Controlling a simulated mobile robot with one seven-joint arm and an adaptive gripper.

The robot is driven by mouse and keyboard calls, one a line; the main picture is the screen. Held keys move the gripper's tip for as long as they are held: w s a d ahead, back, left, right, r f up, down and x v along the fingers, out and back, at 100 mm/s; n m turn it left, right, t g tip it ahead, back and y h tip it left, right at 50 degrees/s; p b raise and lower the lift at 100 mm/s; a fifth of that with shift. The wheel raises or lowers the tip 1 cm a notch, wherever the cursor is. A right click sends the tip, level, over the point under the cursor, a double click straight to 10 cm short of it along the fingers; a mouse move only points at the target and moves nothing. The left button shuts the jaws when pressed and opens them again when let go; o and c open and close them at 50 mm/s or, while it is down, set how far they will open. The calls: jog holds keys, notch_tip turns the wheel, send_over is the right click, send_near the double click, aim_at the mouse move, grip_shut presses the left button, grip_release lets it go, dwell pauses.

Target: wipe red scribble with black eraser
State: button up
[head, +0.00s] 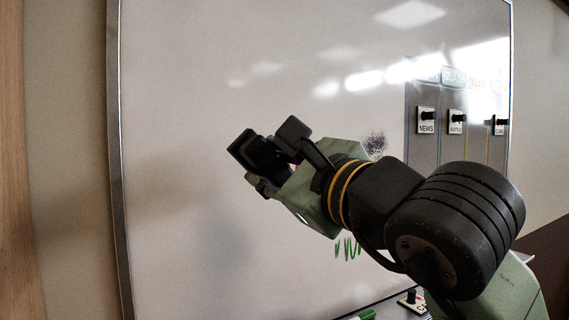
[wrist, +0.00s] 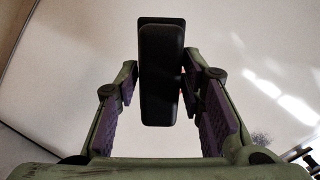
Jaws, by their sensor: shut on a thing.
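My gripper (head: 270,156) is raised in front of the whiteboard (head: 190,90) in the head view. It is shut on the black eraser (wrist: 161,75), which shows as a dark upright block between the purple-padded fingers in the wrist view. In the head view a dark block at the gripper's tip (head: 243,150) looks like the eraser. The red scribble does not show clearly in either view; my gripper and arm cover part of the board. I cannot tell whether the eraser touches the board.
A green scribble (head: 347,249) and a dark speckled smudge (head: 375,142) mark the board near my arm. Labelled tags with black knobs, one reading NEWS (head: 426,121), hang on grey strips at right. A green marker (head: 366,315) lies below. The board's left side is clear.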

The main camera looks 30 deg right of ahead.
jog(key=shift+w+a+p, duration=0.15)
jog(key=shift+w+p, duration=0.3)
jog(key=shift+w, duration=2.55)
jog(key=shift+w, duration=1)
jog(key=d, duration=1.3)
jog(key=shift+w+d+p, duration=0.2)
jog(key=shift+d+p, duration=0.15)
jog(key=shift+p, duration=0.05)
